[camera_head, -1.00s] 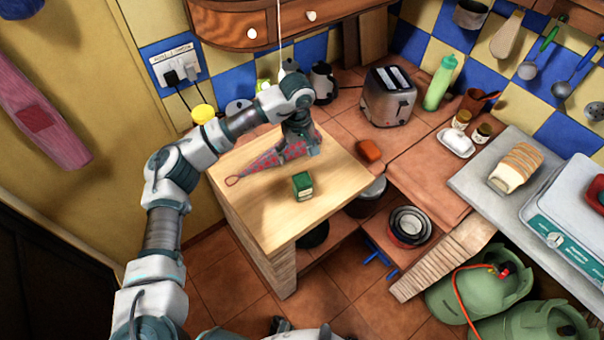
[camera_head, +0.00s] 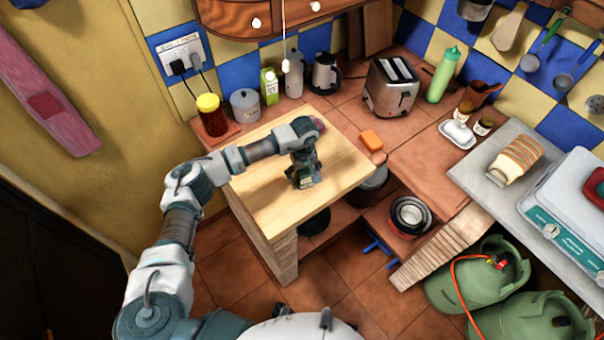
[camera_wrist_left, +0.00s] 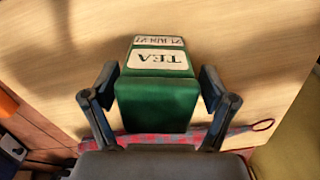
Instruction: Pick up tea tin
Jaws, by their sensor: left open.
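The tea tin (camera_wrist_left: 157,100) is a green box with white labels, one reading "TEA". It stands on the light wooden board top and fills the middle of the left wrist view. My left gripper (camera_wrist_left: 160,92) is open, with one finger on each side of the tin and a small gap visible on both sides. In the head view my left gripper (camera_head: 304,178) is over the tin (camera_head: 308,181) and hides most of it. My right gripper is not in view.
The wooden top (camera_head: 262,200) is otherwise mostly clear. An orange block (camera_head: 371,140) lies on the tiled counter beyond it, near a toaster (camera_head: 392,86). A red jar with a yellow lid (camera_head: 211,115) and a grey pot (camera_head: 245,106) stand behind the left corner.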

